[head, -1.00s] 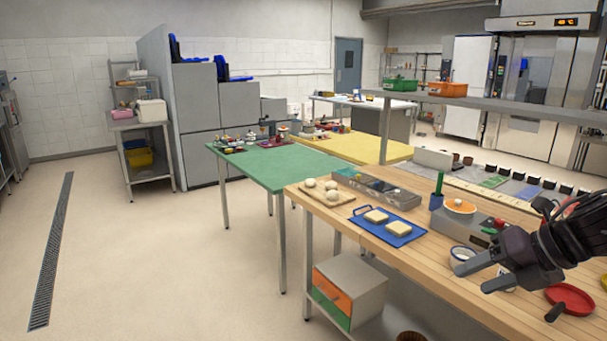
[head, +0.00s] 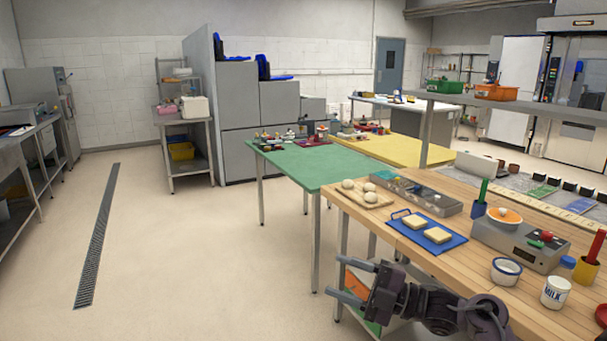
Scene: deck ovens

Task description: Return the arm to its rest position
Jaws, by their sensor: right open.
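My right gripper (head: 352,282) is low in the head view, in front of the near edge of the wooden worktable (head: 470,272). Its two fingers point left and stand apart, with nothing between them. Its arm comes in from the lower right and hides part of the table's lower shelf and the orange and green box (head: 357,284). My left gripper is not in view.
On the wooden table are a blue board (head: 408,234) with bread slices, dough balls on a board (head: 350,195), a scale (head: 505,246), a white bowl (head: 506,270) and a milk mug (head: 555,292). Open floor (head: 200,270) lies to the left.

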